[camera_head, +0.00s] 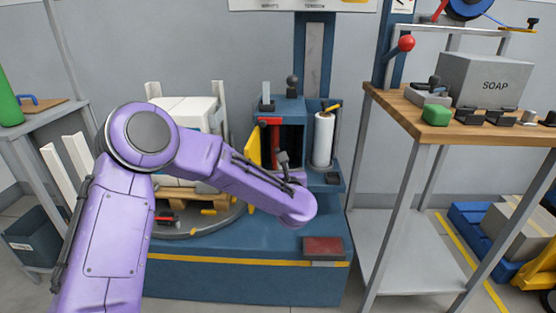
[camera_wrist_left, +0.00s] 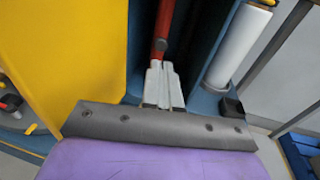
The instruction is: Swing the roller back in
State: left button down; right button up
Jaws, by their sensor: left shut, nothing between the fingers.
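The blue carriage (camera_head: 289,104) stands on the mast, with a dark opening in its front. A red upright bar (camera_head: 275,132) with a bent top stands at that opening; the wrist view shows its lower part (camera_wrist_left: 163,25). A white roll (camera_head: 323,140) stands upright at the right of the carriage, also in the left wrist view (camera_wrist_left: 238,46). A yellow panel (camera_head: 253,147) stands open at the left. My left gripper (camera_wrist_left: 158,66) is shut and empty, its tips at the red bar's lower end; contact is unclear. In the head view my wrist mostly hides it.
A white wrapped load (camera_head: 186,111) on a pallet stands on the turntable at left, partly behind my arm. A red pad (camera_head: 322,247) lies on the blue base.

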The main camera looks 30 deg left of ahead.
aim_at(276, 151)
pick_arm(q)
jog(key=b+x, duration=0.1)
jog(key=x, duration=0.7)
jog(key=shift+w+f, duration=0.1)
jog(key=a+b, duration=0.1)
jog(key=a, duration=0.1)
jog(key=shift+w+a+b, duration=0.15)
jog(key=shift+a+b, duration=0.1)
jog(key=shift+b, duration=0.1)
